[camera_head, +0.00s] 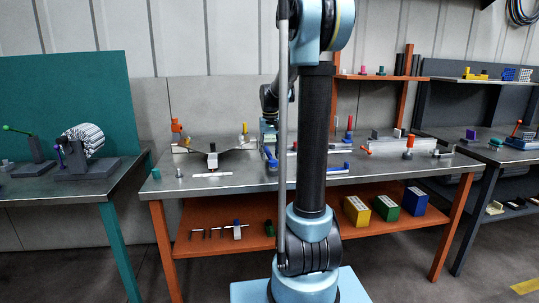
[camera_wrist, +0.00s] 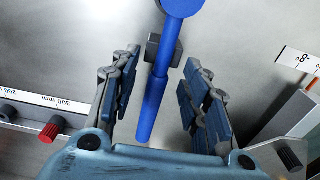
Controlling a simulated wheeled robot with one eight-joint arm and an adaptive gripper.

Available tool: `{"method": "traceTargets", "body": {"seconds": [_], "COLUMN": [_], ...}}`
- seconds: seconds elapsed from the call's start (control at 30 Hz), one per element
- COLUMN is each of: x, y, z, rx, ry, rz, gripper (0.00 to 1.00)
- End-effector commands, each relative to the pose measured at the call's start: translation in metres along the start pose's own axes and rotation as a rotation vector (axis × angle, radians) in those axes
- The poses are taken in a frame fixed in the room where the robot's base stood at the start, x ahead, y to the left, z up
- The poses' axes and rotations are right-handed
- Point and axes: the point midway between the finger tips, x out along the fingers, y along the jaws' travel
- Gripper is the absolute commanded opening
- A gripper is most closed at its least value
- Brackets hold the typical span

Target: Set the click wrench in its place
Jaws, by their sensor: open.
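In the wrist view, a blue tool with a round head (camera_wrist: 160,78) lies between the fingers of my gripper (camera_wrist: 157,105); it looks like the click wrench, but I cannot be sure. A dark grey block sits at the tool's shaft (camera_wrist: 152,48). The fingers are open, with a gap on both sides of the blue handle. In the head view, my gripper (camera_head: 269,130) is low over the middle of the steel workbench (camera_head: 230,185), partly hidden by my arm. Another blue-handled tool (camera_head: 330,169) lies to its right.
In the wrist view, a ruler strip with a red knob (camera_wrist: 52,129) is at left and a grey block with a dark knob (camera_wrist: 288,153) at right. The bench also holds a black-and-white fixture (camera_head: 212,160) and a red-topped stand (camera_head: 409,143). Yellow, green and blue boxes (camera_head: 386,207) stand below.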

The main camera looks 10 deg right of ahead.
Motion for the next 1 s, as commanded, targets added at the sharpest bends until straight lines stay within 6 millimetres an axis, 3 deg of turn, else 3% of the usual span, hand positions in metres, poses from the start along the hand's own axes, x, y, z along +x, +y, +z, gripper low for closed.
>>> {"method": "traceTargets", "body": {"seconds": [0.17,0.7,1.0], "x": [-0.012,-0.100,-0.118], "y": [0.000,0.000,0.000], "z": [0.000,-0.001,-0.001], "rx": [0.000,-0.001,-0.001], "ry": [0.000,-0.001,-0.001], "rz": [0.000,0.000,0.000], "gripper": [0.42,0.42,0.42]}}
